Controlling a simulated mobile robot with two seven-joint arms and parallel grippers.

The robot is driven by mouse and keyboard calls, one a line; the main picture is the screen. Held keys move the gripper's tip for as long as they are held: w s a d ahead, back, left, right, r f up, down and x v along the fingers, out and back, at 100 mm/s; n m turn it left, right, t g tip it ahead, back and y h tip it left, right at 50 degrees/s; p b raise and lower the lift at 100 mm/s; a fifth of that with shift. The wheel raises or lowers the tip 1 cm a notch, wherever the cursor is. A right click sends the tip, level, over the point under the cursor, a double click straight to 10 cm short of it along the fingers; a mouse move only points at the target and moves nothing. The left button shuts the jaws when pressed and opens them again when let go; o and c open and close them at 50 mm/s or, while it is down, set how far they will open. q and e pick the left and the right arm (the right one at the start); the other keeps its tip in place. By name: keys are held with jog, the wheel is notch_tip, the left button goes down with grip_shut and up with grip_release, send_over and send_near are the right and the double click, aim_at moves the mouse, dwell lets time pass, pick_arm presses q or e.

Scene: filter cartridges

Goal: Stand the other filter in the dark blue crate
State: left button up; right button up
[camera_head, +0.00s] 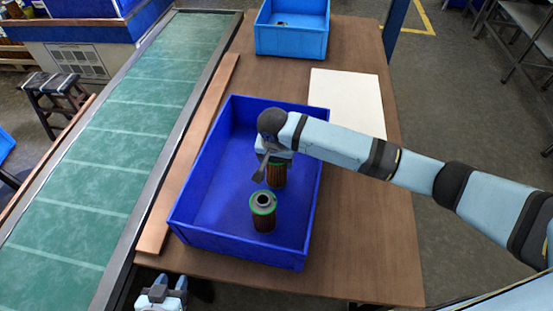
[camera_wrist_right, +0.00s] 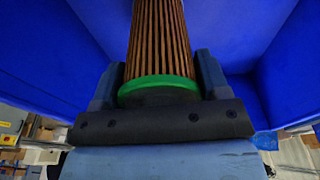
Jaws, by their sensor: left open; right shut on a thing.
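The dark blue crate (camera_head: 190,212) stands on the brown table. One filter (camera_head: 263,212), brown pleated with a green ring on top, stands upright inside it toward the near side. My right gripper (camera_head: 274,158) reaches down into the crate from the right. It is shut on a second filter (camera_head: 276,176), just behind the first one. In the right wrist view this held filter (camera_wrist_right: 158,50) shows its pleats and green rim between the fingers. Whether its base touches the crate floor is hidden. My left gripper (camera_head: 163,292) is open and empty at the bottom edge, outside the crate.
A light blue crate (camera_head: 290,41) with a small dark item inside stands at the far end of the table (camera_head: 375,240). A white board (camera_head: 347,98) lies behind the dark blue crate. A green conveyor (camera_head: 120,140) runs along the left. The crate's left half is clear.

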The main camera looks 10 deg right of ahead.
jog(key=shift+f, duration=0.4)
jog(key=shift+f, duration=0.1)
jog(key=o, duration=1)
jog(key=shift+c, duration=0.2)
jog(key=r, duration=0.4)
jog(key=s+r, duration=0.1)
jog(key=r, duration=0.3)
jog(key=a+r, duration=0.1)
jog(key=r, duration=0.3)
jog(key=shift+s+r, duration=0.1)
jog(key=shift+s, duration=0.2)
